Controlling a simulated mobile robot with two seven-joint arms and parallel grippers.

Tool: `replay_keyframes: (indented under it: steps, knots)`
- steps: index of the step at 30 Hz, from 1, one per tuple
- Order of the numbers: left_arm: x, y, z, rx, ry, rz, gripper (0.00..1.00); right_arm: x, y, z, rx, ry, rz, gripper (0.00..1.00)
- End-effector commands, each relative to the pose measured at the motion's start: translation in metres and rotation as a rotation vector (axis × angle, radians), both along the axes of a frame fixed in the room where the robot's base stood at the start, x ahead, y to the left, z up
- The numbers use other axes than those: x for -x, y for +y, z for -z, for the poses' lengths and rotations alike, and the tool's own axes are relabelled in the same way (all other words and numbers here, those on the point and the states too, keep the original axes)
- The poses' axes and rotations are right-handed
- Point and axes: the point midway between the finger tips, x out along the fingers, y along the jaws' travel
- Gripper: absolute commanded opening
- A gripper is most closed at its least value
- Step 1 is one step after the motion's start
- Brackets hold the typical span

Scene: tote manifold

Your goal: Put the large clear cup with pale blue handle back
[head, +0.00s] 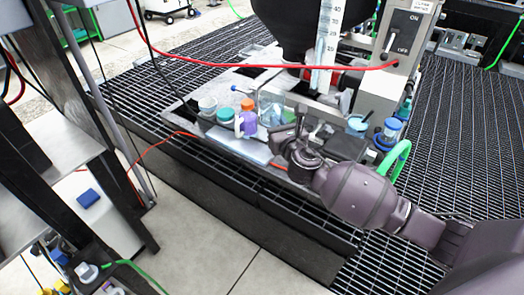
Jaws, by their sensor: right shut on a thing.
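The large clear cup (271,106) is in the middle of the head view, among bottles on the pale grey tray-like platform (180,106). Its pale blue handle is not clearly visible. My right gripper (288,133) reaches in from the lower right and is shut at the cup's near right side. The fingers are dark and small, so the exact grip on the cup is hard to make out. I cannot tell whether the cup touches the platform. My left gripper is not in view.
Left of the cup stand an orange-capped bottle (247,104), a purple bottle (246,125), a teal-lidded jar (225,116) and a whitish cup (207,104). A blue-lidded jar (393,127) stands right. A red hose (250,67) crosses above; a grey switch box (398,45) stands behind.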

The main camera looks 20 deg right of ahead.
Motion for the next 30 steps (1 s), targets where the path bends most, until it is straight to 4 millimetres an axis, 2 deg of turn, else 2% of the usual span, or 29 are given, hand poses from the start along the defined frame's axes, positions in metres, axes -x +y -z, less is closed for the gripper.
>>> replay_keyframes:
  steps: [1,6,9,12,17,26,30]
  knots:
    - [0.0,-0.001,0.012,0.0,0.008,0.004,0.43,-0.023,-0.005,0.017,0.002,0.007,0.004,0.0]
    - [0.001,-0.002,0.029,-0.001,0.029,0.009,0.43,-0.082,-0.018,0.035,0.0,0.008,0.007,0.0]
    - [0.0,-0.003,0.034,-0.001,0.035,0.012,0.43,-0.107,-0.025,0.041,-0.001,0.007,0.01,0.0]
    - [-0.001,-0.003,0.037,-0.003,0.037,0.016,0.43,-0.122,-0.029,0.044,0.0,0.004,0.012,0.0]
    - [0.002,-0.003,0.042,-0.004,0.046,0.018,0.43,-0.131,-0.032,0.052,-0.002,0.003,0.014,0.0]
    - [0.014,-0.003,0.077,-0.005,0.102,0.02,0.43,-0.13,-0.032,0.122,-0.002,0.016,0.014,0.0]
    - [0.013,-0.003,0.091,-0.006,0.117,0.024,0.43,-0.13,-0.032,0.152,-0.002,0.017,0.014,0.0]
